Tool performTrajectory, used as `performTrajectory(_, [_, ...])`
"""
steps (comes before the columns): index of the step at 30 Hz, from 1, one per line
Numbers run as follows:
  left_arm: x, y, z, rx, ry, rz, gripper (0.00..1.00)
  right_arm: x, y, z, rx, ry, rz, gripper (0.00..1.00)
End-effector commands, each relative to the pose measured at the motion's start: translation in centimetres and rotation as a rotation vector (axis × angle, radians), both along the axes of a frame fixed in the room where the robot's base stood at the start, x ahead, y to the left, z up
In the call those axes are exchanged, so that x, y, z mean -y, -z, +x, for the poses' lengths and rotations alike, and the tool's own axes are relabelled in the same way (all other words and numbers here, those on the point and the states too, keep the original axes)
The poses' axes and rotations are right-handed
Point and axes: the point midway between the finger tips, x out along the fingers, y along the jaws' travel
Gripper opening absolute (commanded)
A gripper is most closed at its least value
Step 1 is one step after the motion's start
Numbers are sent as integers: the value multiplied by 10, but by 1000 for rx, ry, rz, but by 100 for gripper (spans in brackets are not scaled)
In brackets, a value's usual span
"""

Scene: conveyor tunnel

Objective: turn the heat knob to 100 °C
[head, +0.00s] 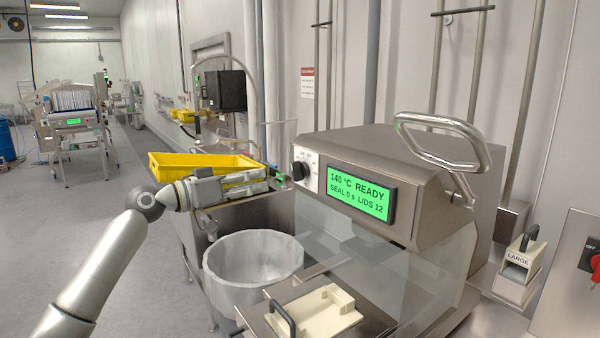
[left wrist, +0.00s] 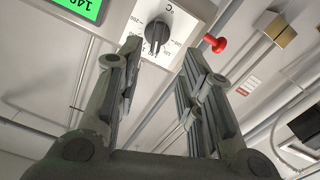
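The heat knob (head: 300,171) is a black dial on a white scale plate at the left of the steel sealing machine's front. The green display (head: 359,193) beside it reads 140 °C READY, SEAL 0 s, LIDS 12. In the left wrist view the knob (left wrist: 157,35) stands just beyond the fingertips, apart from them. My left gripper (head: 276,178) is a little left of the knob, its fingers pointing at the machine. In the left wrist view the gripper (left wrist: 162,65) is open with nothing between its fingers. My right gripper is not in view.
A yellow crate (head: 205,161) stands behind my left gripper. A whitish round bin (head: 252,262) is below it. A looped steel handle (head: 445,140) rises from the machine. A cream tray (head: 318,312) lies in front. A red button (left wrist: 215,43) sticks out near the knob.

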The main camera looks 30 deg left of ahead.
Motion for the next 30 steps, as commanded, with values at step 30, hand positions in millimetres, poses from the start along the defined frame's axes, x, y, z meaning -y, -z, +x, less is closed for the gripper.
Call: performTrajectory(30, [43, -6, 96, 9, 8, -2, 35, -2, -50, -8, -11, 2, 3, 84])
